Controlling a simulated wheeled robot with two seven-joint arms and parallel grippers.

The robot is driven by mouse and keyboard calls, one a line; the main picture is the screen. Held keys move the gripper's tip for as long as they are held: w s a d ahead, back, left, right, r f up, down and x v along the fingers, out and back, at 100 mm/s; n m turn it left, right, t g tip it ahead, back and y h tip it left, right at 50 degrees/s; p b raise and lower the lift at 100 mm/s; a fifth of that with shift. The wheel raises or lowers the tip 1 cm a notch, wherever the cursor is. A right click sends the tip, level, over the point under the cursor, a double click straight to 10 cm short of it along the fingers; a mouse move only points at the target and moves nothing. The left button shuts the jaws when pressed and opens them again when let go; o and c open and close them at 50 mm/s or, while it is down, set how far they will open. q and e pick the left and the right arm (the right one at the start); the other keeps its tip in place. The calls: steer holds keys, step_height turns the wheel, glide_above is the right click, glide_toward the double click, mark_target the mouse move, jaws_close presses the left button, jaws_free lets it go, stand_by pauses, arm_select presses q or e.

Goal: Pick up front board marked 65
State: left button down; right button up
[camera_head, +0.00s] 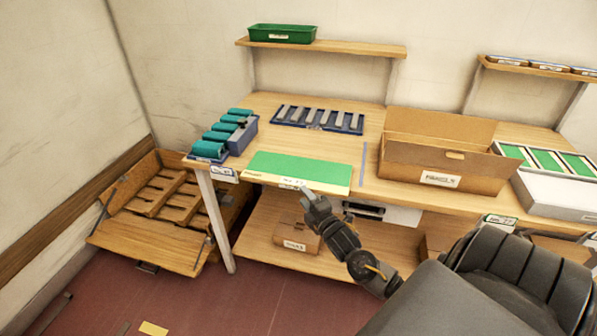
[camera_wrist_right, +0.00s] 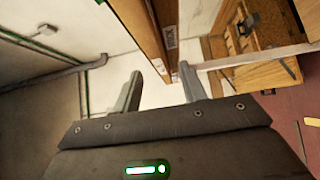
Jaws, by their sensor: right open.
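A flat green sheet (camera_head: 305,169) with a pale strip along its near edge lies at the front of the wooden table (camera_head: 370,205). Small marks on that strip are too small to read. Several green boards (camera_head: 545,158) sit in a white-framed holder at the right end of the table. I cannot read 65 on any of them. My right gripper (camera_head: 303,190) is at the table's front edge, by the near edge of the green sheet. In the right wrist view its two fingers (camera_wrist_right: 162,90) are apart with nothing between them. My left gripper is not in view.
An open cardboard box (camera_head: 430,160) stands right of the sheet. A blue slotted rack (camera_head: 318,118) is behind it, and teal rolls in a blue holder (camera_head: 228,137) are left. A wooden crate (camera_head: 160,215) stands on the floor at left. A green bin (camera_head: 282,34) sits on a shelf.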

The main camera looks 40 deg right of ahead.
mark_target(297, 184)
steer(key=w, duration=0.3)
steer(key=w+d+p, duration=0.1)
steer(key=w, duration=0.2)
steer(key=shift+d+r, duration=0.1)
steer(key=shift+d, duration=0.1)
jaws_close()
